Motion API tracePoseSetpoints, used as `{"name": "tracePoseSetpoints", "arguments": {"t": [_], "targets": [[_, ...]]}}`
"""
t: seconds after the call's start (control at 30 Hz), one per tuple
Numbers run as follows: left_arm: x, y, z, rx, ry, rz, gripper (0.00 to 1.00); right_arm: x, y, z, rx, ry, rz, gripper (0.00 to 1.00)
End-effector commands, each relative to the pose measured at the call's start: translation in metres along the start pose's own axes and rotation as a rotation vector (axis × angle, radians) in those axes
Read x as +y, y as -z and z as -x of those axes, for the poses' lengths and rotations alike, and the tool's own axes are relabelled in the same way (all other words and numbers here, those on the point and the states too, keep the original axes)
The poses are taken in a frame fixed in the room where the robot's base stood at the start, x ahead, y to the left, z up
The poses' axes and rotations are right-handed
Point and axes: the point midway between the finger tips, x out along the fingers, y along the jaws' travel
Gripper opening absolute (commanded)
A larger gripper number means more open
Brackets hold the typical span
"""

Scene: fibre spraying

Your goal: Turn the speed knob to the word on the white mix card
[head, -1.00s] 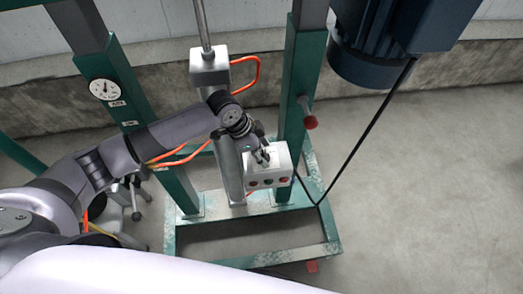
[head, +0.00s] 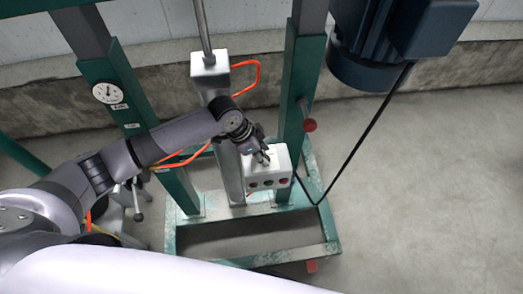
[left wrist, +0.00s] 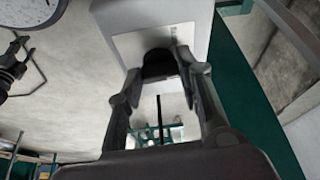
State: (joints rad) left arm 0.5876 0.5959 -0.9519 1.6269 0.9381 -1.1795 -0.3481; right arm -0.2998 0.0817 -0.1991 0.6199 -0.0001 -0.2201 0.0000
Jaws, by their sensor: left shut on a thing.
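A white control box (head: 268,170) with several red and green buttons on its front stands on the green frame in the head view. My left gripper (head: 263,158) reaches over its top face. In the left wrist view, a black knob (left wrist: 157,66) sits on the pale panel (left wrist: 130,45) of the box. The fingers of my left gripper (left wrist: 158,75) stand on either side of the knob and are shut on it. The knob's pointer and speed words cannot be read. I cannot make out the white mix card. My right gripper is not in view.
A green steel frame (head: 300,95) surrounds the box. A round gauge (head: 107,93) is on its left post. An orange hose (head: 250,62) and a black cable (head: 362,148) run nearby. A blue motor (head: 380,45) hangs at the upper right. The floor at right is clear.

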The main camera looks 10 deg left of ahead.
Motion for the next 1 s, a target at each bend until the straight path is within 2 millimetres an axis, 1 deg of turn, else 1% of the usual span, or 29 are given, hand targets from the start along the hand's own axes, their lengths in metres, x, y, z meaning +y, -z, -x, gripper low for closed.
{"name": "tracePoseSetpoints", "arguments": {"t": [0.03,0.27,0.5,0.7,1.0], "targets": [[0.001,0.002,0.005,0.0,0.007,0.025,0.05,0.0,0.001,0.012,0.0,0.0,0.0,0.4],[0.004,0.004,0.007,0.0,0.073,0.187,0.05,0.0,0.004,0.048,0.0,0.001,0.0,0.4],[0.006,0.004,0.006,0.0,0.157,0.391,0.05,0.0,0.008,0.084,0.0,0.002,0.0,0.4],[0.007,0.005,0.004,0.001,0.219,0.542,0.05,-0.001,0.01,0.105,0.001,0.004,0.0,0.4],[0.007,0.004,0.002,0.001,0.285,0.695,0.05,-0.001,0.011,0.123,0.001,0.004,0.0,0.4]]}}
